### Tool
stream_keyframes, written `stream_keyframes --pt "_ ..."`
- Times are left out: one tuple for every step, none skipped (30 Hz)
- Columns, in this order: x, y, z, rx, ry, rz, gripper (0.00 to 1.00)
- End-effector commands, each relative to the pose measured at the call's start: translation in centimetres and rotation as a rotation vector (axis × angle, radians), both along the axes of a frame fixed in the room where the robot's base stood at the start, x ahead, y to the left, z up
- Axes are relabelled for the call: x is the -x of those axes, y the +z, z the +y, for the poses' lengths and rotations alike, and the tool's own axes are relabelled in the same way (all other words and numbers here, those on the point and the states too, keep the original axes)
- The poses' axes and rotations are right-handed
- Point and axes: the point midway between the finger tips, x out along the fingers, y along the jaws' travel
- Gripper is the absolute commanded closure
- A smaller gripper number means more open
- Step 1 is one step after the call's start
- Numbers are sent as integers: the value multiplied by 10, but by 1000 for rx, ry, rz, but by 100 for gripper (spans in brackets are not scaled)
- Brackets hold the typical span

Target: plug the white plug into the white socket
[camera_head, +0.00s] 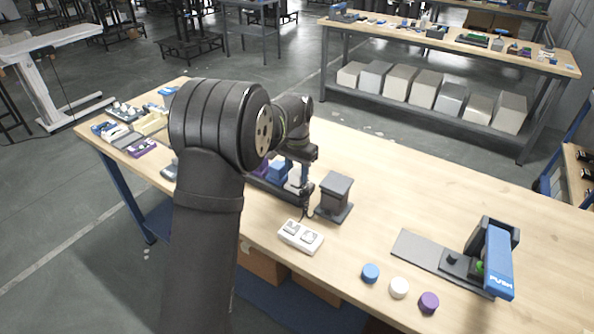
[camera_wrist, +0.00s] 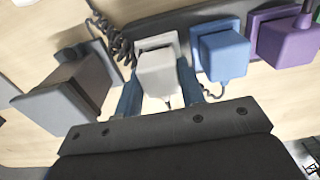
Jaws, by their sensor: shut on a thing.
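The white plug (camera_wrist: 160,76) is a pale block between the two blue fingers of my gripper (camera_wrist: 159,84) in the wrist view. My gripper is shut on it. Right behind the plug, the white socket (camera_wrist: 156,42) shows as a white rim on a dark strip. The plug lines up with the socket and covers most of its face. I cannot tell whether it is fully seated. In the head view, my gripper (camera_head: 303,178) is over the strip, and a bit of white (camera_head: 293,187) shows beside it.
A blue plug (camera_wrist: 222,52) and a purple plug (camera_wrist: 287,40) sit to the right on the strip. A dark block (camera_wrist: 62,95) stands close on the left, with a coiled black cord (camera_wrist: 118,45) between. In the head view, a white two-button box (camera_head: 300,236) lies in front.

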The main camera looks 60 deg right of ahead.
Motion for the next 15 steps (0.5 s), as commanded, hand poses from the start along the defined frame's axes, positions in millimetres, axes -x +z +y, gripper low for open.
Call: stream_keyframes --pt "0 -1 0 -1 0 0 84" --pt "0 -2 0 -1 0 0 84" --pt "0 -3 0 -1 0 0 84" --pt "0 -3 0 -1 0 0 84" --pt "0 -4 0 -1 0 0 84" --pt "0 -4 0 -1 0 0 84" --pt "0 -4 0 0 0 0 84" --pt "0 -3 0 0 0 0 84" --pt "0 -3 0 0 0 0 84" --pt "0 -3 0 0 0 0 84" --pt "0 -3 0 0 0 0 84" --pt "0 -3 0 0 0 0 84" --pt "0 -3 0 1 0 0 60" --pt "0 -3 0 1 0 0 54" --pt "0 -3 0 1 0 0 46"
